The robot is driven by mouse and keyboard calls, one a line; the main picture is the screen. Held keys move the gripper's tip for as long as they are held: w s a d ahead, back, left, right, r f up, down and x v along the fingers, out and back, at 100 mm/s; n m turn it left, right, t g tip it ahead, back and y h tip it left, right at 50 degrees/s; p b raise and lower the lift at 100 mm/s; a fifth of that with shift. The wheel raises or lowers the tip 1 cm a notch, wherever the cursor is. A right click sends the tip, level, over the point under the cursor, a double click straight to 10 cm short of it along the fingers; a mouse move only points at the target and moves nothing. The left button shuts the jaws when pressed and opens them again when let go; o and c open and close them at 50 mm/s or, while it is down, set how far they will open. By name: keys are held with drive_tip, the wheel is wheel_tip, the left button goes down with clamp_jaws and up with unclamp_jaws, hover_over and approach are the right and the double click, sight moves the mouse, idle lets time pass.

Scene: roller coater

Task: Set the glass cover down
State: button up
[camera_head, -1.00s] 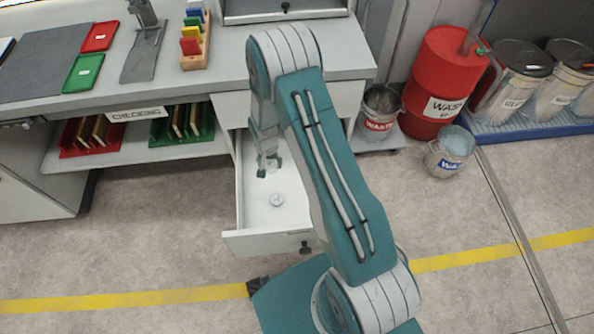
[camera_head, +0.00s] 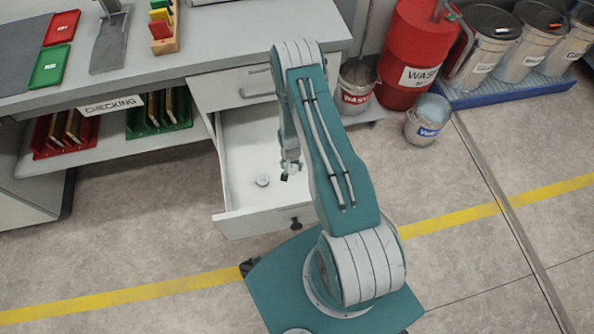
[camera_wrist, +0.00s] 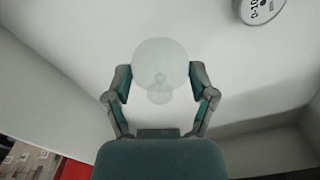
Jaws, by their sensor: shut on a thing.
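My gripper (camera_wrist: 160,92) is shut on the glass cover (camera_wrist: 160,60), a pale translucent disc with a small knob, seen between the two fingers in the wrist view. In the head view my gripper (camera_head: 289,170) is over the open white drawer (camera_head: 237,222), and the cover cannot be made out there. Whether the cover touches the drawer floor cannot be told. A small round disc with dark markings (camera_wrist: 262,8) lies in the drawer, ahead and to the right of the cover in the wrist view.
The drawer walls stand close around my gripper. The grey counter (camera_head: 230,40) is above and behind the drawer. A shelf with red and green racks (camera_head: 158,115) is at left. A red waste drum (camera_head: 408,55) and buckets stand at right.

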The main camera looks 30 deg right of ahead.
sight(298, 174)
drive_tip(key=shift+s+d+f, duration=0.1)
drive_tip(key=shift+d+f, duration=0.65)
drive_tip(key=shift+f, duration=0.1)
drive_tip(key=f, duration=0.2)
drive_tip(key=d+f, duration=0.1)
drive_tip(key=f, duration=0.1)
drive_tip(key=shift+s+d, duration=0.1)
drive_tip(key=shift+d, duration=0.05)
drive_tip(key=o, duration=1)
drive_tip(key=shift+f, duration=0.1)
drive_tip(key=shift+o, duration=0.2)
